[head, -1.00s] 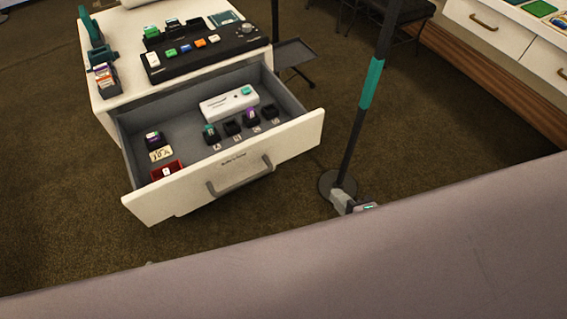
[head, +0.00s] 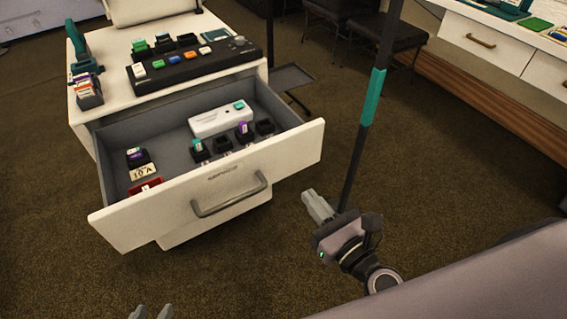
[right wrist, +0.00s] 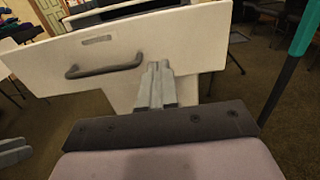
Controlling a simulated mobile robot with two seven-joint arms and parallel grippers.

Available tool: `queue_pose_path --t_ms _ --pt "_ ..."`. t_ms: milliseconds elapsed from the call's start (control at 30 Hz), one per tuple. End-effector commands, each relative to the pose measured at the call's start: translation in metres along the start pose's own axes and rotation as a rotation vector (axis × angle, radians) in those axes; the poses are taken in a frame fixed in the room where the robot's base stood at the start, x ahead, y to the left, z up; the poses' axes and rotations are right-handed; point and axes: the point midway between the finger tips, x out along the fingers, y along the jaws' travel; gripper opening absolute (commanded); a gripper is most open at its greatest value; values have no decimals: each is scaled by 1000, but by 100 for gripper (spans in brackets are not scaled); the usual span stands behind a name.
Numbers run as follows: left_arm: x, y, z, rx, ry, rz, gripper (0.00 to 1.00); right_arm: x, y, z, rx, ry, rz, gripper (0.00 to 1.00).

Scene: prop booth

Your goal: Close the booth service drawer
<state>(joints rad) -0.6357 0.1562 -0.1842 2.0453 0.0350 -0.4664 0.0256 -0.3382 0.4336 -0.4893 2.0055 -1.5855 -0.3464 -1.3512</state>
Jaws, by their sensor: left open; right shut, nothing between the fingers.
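The booth service drawer (head: 285,160) is pulled out of its white cabinet, with a white front and a grey bar handle (head: 232,197). In the right wrist view its front (right wrist: 200,32) and handle (right wrist: 104,63) show ahead and to the left. My right gripper (head: 308,194) is shut and empty, in front of the drawer's right side and right of the handle. It also shows in the right wrist view (right wrist: 155,66), where its tips overlap the lower drawer front; contact cannot be told. My left gripper (head: 152,312) is open at the bottom edge, below the drawer, only its fingertips showing.
Inside the drawer are a white box (head: 217,120), several small dark holders and a red tray (head: 146,185). A black control panel (head: 190,60) stands on the cabinet top. A black and teal pole (head: 373,98) stands right of the drawer. Carpet lies clear in front.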

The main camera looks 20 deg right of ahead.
Motion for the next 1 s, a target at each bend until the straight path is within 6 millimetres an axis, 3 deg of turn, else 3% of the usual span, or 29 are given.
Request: queue_pose_path --t_ms 400,600,1000 --pt "-8 1 -12 0 5 0 47 73 0 2 2 -2 -1 0" --pt "-8 2 -12 -4 6 0 47 99 0 0 4 0 -1 0" --pt "-8 2 -12 -10 5 0 47 113 0 0 3 1 0 0"
